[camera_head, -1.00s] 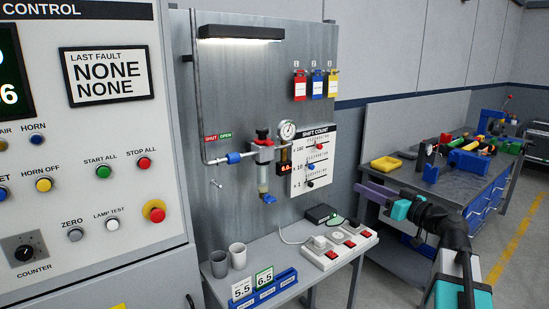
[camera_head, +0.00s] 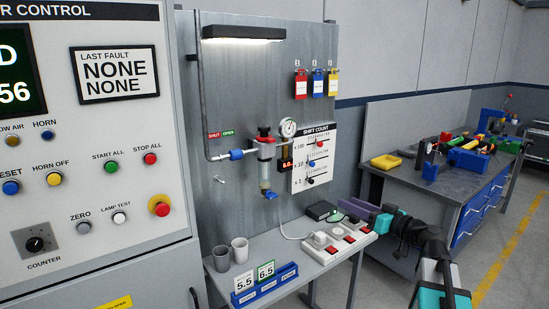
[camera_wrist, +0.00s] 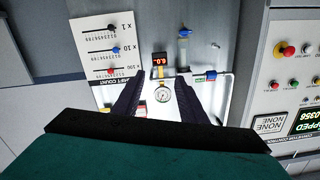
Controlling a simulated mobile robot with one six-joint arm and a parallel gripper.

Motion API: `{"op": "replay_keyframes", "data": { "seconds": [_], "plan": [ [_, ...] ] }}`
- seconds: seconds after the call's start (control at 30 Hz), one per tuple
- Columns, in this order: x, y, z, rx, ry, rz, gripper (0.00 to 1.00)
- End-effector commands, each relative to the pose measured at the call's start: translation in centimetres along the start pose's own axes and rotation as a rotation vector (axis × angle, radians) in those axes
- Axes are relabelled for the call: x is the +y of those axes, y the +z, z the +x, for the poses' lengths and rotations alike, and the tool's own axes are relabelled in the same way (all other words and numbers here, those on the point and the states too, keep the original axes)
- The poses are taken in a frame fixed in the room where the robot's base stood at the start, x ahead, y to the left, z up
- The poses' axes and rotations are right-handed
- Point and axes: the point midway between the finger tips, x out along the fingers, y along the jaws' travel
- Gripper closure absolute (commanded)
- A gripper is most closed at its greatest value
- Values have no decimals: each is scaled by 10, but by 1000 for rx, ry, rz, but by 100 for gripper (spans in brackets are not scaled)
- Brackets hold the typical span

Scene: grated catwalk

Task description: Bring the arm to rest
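My gripper (camera_head: 357,208) is in front of the small table's right end in the head view, pointing left. Its purple fingers appear over the far right end of the power strip; I cannot tell the gap between them. In the wrist view my gripper (camera_wrist: 163,80) shows two dark fingers spread apart with nothing between them. The wrist picture is upside down and faces the backboard, with the round gauge (camera_wrist: 162,95) and red readout (camera_wrist: 160,59) seen between or just beyond the fingers.
The control cabinet (camera_head: 130,190) stands left. Floor is open at far right.

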Motion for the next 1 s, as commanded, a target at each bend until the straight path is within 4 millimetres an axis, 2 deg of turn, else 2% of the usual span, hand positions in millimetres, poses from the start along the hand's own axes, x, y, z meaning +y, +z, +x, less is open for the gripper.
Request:
{"op": "replay_keyframes", "data": {
  "seconds": [0.17,0.5,0.77,1.0],
  "plan": [
    [-7,48,20,-46,-28,50,62],
    [-28,174,49,-215,-69,123,62],
    [-53,279,55,-384,-97,179,62],
    [-81,375,45,-559,-117,237,62]
  ]
}}
